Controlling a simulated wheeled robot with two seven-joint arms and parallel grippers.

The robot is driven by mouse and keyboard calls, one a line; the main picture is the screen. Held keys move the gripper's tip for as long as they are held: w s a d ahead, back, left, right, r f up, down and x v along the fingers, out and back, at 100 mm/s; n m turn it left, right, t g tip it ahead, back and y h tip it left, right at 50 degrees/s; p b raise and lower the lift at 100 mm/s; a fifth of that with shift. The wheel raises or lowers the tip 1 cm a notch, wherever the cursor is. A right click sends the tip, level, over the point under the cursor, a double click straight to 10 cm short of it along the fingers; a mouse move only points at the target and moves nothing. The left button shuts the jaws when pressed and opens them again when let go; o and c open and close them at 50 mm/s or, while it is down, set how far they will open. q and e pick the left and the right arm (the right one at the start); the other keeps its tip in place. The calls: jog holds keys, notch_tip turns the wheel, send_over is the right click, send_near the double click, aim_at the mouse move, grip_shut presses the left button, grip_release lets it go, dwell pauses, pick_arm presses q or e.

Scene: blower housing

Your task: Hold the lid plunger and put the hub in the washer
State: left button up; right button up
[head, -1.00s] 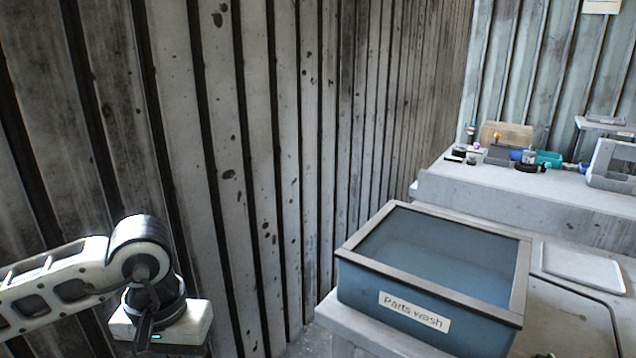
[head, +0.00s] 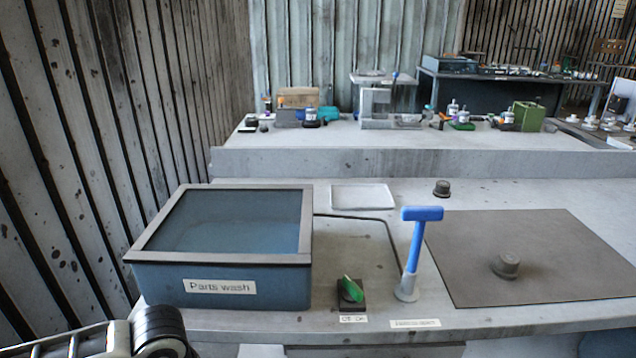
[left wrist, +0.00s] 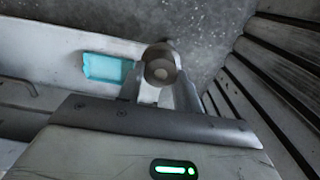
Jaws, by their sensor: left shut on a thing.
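My left gripper (left wrist: 160,84) is shut on a grey round hub (left wrist: 161,66) with a lighter round middle, seen in the left wrist view. In the head view only part of my left arm shows at the bottom left; its gripper is out of frame. The washer (head: 222,287) is a blue-grey tank labelled "Parts wash" with a grey-framed top; I cannot tell if a clear lid covers it. The plunger (head: 415,250), with a blue T-shaped handle, stands upright on a grey foot to the right of the washer. My right gripper is not in view.
A green rocker switch (head: 351,290) sits between washer and plunger. A similar grey part (head: 505,264) lies on the dark mat (head: 570,240); another (head: 441,189) stands behind. A ribbed wall (head: 90,130) stands close on the left.

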pick_arm(q)
jog(key=shift+s+f, duration=0.25)
jog(key=shift+f, duration=0.35)
jog(key=shift+r, duration=0.1)
